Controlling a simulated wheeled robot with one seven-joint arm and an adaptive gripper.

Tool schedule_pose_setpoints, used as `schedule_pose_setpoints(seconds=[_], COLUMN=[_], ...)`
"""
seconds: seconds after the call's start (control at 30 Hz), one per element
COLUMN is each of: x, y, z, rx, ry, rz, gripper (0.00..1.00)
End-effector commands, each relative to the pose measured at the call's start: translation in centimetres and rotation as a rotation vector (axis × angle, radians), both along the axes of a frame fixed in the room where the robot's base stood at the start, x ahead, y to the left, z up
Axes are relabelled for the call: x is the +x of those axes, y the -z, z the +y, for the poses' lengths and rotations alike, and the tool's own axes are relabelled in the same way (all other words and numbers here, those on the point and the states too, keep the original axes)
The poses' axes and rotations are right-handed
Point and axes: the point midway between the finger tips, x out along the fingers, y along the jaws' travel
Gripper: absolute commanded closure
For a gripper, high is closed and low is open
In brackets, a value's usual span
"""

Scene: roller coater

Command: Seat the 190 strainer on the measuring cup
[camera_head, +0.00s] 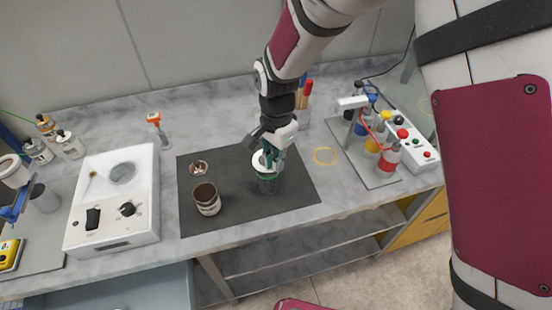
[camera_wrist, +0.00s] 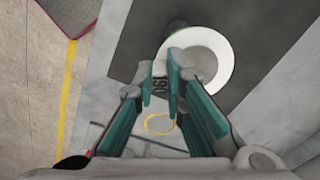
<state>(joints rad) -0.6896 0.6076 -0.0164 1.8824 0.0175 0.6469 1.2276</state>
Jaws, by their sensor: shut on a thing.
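The 190 strainer (camera_wrist: 222,45) is a white ring with a grey middle and a tab marked 190. My gripper (camera_wrist: 160,82) is shut on that tab. In the head view the strainer (camera_head: 259,160) is partly hidden by my gripper (camera_head: 270,157) and sits at the top of the measuring cup (camera_head: 267,184), a clear greenish cup on the dark mat. Only a dark green bit of the cup (camera_wrist: 177,26) shows past the ring in the wrist view. I cannot tell whether the strainer rests on the rim or is slightly above it.
A brown-and-white cup (camera_head: 207,204) and a small round dish (camera_head: 199,168) stand left on the dark mat (camera_head: 225,222). A white machine (camera_head: 115,200) is further left.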

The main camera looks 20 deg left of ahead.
Motion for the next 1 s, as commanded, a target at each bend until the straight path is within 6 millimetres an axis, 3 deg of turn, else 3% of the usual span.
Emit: schedule_pose_setpoints(seconds=[1.0], x=[0.02], y=[0.57], z=[0.03], rx=[0.0], ry=[0.0], rz=[0.0], gripper=[1.0])
